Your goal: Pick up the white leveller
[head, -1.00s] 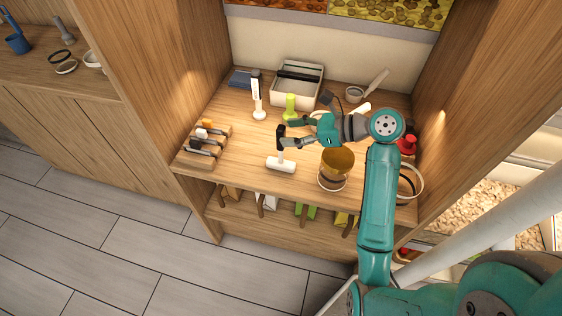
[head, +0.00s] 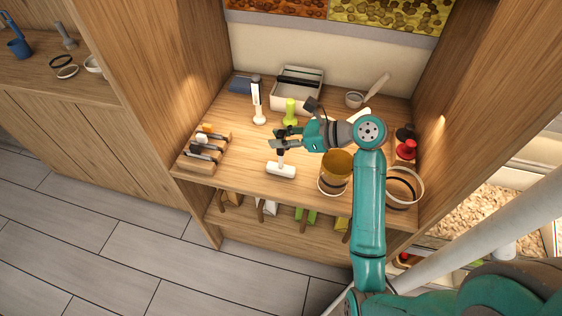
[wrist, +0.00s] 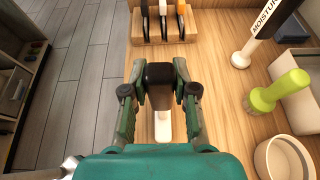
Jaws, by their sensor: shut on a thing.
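The white leveller (head: 281,170) has a white bar-shaped foot and an upright black handle. It stands near the front of the wooden shelf. My gripper (head: 281,144) is around the handle from the right side and shut on it. In the wrist view the black handle top (wrist: 160,74) sits between the two fingers, with the white foot (wrist: 163,126) below, partly hidden by my gripper. The foot appears to be at the shelf surface; I cannot tell any gap.
A wooden block with several handled tools (head: 204,148) lies left. A white moisture probe (head: 257,100) and a lime-green tool (head: 290,112) stand behind. An amber-topped jar (head: 335,172) and a white-rimmed bowl (head: 404,187) are right. A grey-white bin (head: 297,94) stands at the back.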

